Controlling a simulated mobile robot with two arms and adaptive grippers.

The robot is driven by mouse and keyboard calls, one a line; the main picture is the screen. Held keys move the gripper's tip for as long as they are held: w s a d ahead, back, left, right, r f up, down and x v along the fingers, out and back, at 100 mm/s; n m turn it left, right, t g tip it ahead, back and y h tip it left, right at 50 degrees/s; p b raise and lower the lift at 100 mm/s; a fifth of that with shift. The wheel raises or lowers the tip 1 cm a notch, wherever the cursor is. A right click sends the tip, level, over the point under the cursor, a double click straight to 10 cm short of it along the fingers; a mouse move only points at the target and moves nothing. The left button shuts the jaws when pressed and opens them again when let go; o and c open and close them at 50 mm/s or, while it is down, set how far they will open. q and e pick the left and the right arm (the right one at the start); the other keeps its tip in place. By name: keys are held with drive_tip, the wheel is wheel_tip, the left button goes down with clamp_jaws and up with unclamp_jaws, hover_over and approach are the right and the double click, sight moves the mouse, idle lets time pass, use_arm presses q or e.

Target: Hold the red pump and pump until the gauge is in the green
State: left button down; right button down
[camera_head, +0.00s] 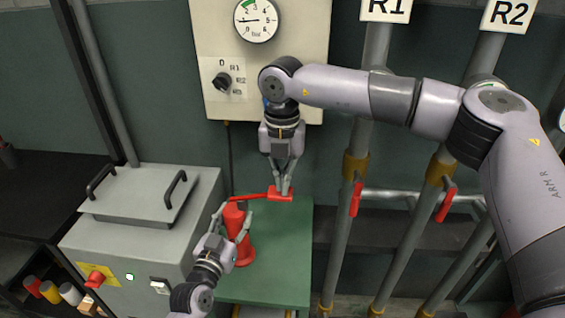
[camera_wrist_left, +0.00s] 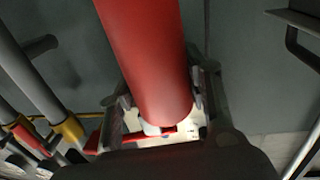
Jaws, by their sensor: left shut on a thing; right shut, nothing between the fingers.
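The red pump (camera_head: 243,250) stands on the green-topped stand, with a red lever (camera_head: 250,197) running right to a red grip (camera_head: 280,196). My left gripper (camera_head: 237,214) is shut around the upper pump body. In the left wrist view the red cylinder (camera_wrist_left: 150,60) lies between its fingers (camera_wrist_left: 160,100). My right gripper (camera_head: 281,188) is shut, its fingertips down at the lever's grip, with nothing between them. Contact there is hard to tell. The gauge (camera_head: 256,19) has its needle pointing left near 1, outside the green band at the top.
A grey panel with a selector knob (camera_head: 222,81) hangs behind. A grey box with a lid and handles (camera_head: 140,195) stands left of the green stand (camera_head: 290,270). Pipes with red valve levers (camera_head: 356,198) rise on the right, under signs R1 (camera_head: 386,9) and R2 (camera_head: 509,14).

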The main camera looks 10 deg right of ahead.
sight(289, 193)
drive_tip(key=shift+f, duration=0.45)
drive_tip(key=shift+d+f, duration=0.1)
drive_tip(key=shift+f, duration=0.05)
drive_tip(key=shift+s+d+f, duration=0.15)
drive_tip(key=shift+d+f, duration=0.15)
drive_tip(key=shift+f, duration=0.25)
drive_tip(key=shift+s+d+f, duration=0.1)
drive_tip(key=shift+d+f, duration=0.15)
drive_tip(key=shift+f, duration=0.25)
drive_tip(key=shift+s+d+f, duration=0.1)
drive_tip(key=shift+d+f, duration=0.1)
drive_tip(key=shift+f, duration=0.4)
drive_tip(key=shift+d+f, duration=0.15)
drive_tip(key=shift+f, duration=0.45)
drive_tip(key=shift+r, duration=0.85)
